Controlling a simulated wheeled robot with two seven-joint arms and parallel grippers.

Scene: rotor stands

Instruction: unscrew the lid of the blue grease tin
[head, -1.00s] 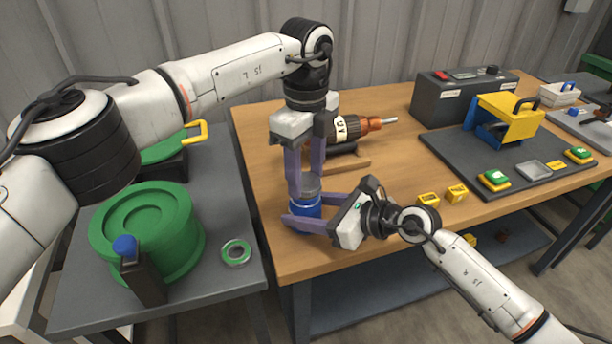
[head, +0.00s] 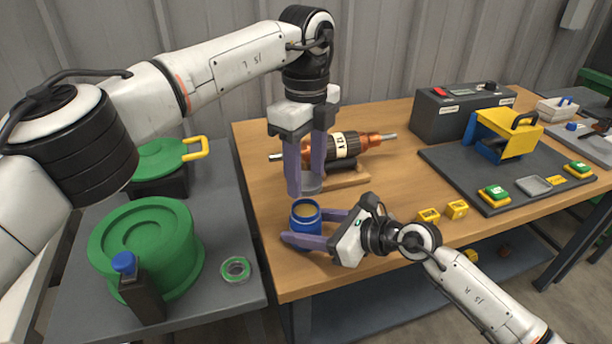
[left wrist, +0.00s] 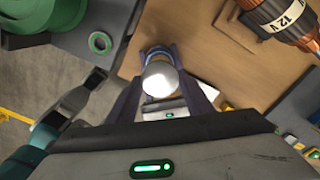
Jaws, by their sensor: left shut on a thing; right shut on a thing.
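The blue grease tin (head: 306,219) stands upright on the wooden table near its front left corner. Its top is open and tan grease shows inside. My right gripper (head: 293,227) is shut on the tin's body from the right side. My left gripper (head: 308,188) points down above and slightly behind the tin, shut on the grey metal lid (head: 313,183). The lid is apart from the tin. In the left wrist view the lid (left wrist: 160,80) is a bright disc between my left fingers and hides most of the tin.
A rotor (head: 345,145) lies on a wooden stand behind the lid. Yellow blocks (head: 457,209) sit right of my right gripper. A dark mat (head: 520,180) holds a yellow-blue device. A grey side table (head: 225,300) carries green round parts and a ring.

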